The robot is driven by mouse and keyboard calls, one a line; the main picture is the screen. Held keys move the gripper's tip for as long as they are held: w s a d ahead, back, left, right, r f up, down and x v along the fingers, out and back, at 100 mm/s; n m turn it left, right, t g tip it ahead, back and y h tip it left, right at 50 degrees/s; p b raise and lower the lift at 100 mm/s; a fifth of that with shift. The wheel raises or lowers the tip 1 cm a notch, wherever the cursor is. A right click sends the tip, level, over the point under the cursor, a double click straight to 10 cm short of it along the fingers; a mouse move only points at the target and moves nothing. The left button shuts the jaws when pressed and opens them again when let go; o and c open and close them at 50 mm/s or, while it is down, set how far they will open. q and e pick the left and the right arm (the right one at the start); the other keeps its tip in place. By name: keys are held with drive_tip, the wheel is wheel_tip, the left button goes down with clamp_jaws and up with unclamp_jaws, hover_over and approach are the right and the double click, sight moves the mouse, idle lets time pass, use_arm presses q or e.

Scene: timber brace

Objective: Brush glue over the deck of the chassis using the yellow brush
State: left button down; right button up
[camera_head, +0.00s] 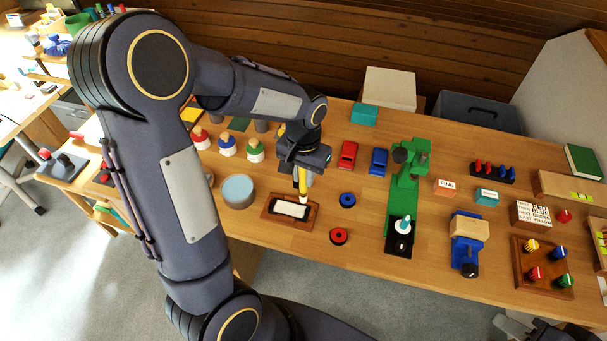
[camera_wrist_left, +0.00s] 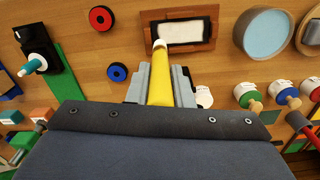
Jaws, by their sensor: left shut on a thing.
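My left gripper (camera_head: 301,165) is shut on the yellow brush (camera_head: 302,181), which points down. In the left wrist view the brush (camera_wrist_left: 168,84) sits between the fingers of the left gripper (camera_wrist_left: 160,85). The chassis (camera_head: 290,209) is a dark frame with a white deck, lying in a brown wooden tray (camera_head: 268,212). The chassis also shows in the left wrist view (camera_wrist_left: 183,31). My right gripper (camera_head: 515,327) shows only partly at the bottom right, its jaws unclear.
A round light-blue-topped container (camera_head: 238,190) stands left of the tray. A blue ring (camera_head: 347,200) and red ring (camera_head: 339,236) lie to its right. Red and blue toy cars (camera_head: 348,155) and a green stand (camera_head: 403,190) are beyond. Stamp-like pegs (camera_head: 227,146) stand behind the container.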

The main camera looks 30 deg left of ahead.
use_arm(q)
drive_tip(key=shift+r+p, duration=1.2)
drive_tip(key=shift+r, duration=0.3)
drive_tip(key=shift+a+f, duration=0.1)
drive_tip(key=shift+f, duration=0.05)
